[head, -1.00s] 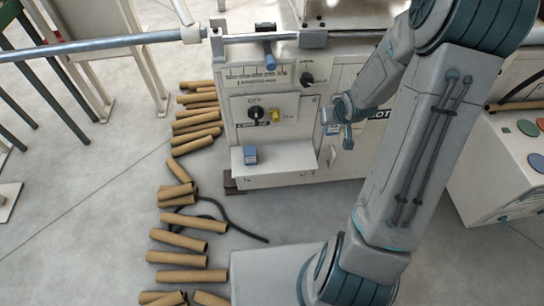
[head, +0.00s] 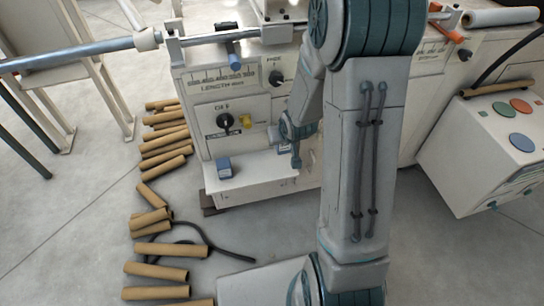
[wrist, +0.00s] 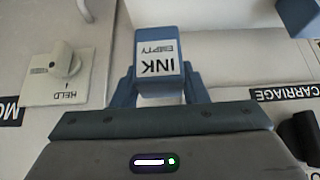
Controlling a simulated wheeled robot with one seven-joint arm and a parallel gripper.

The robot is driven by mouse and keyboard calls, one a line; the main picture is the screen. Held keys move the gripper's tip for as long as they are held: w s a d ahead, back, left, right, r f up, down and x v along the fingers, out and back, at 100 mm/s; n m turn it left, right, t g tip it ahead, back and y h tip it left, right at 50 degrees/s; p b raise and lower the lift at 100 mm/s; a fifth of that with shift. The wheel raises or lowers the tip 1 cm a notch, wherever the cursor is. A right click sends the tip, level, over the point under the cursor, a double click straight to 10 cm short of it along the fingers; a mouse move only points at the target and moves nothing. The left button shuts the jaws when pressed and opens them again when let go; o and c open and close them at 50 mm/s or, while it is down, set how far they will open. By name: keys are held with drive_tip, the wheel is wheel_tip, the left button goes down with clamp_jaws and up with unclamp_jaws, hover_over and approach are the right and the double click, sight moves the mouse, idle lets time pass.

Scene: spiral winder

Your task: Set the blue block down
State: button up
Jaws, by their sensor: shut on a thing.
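In the wrist view my gripper (wrist: 158,88) is shut on a blue block (wrist: 158,46). Its white label reads INK EMPTY, upside down in this view. The fingers grip it on both sides. In the head view my gripper (head: 294,148) is in front of the white machine, right of its low white shelf and slightly above it. The held block cannot be made out clearly there. A second blue block (head: 224,168) sits on the left part of the shelf (head: 262,170).
The wrist view shows a white HELD switch (wrist: 62,68). Several cardboard tubes (head: 165,272) lie on the floor at left. A white button box (head: 500,145) stands at right.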

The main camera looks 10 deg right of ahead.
drive_tip(key=shift+a+f+b, duration=0.25)
drive_tip(key=shift+a+f, duration=0.3)
drive_tip(key=shift+a, duration=0.3)
drive_tip(key=shift+a+f+b, duration=0.25)
drive_tip(key=shift+a+f, duration=0.25)
drive_tip(key=shift+a, duration=0.35)
drive_tip(key=shift+f+b, duration=0.9)
drive_tip(key=shift+f, duration=1.1)
drive_tip(key=shift+f, duration=0.1)
drive_tip(key=shift+f, duration=0.15)
drive_tip(key=o, duration=1)
drive_tip(key=shift+r, duration=0.2)
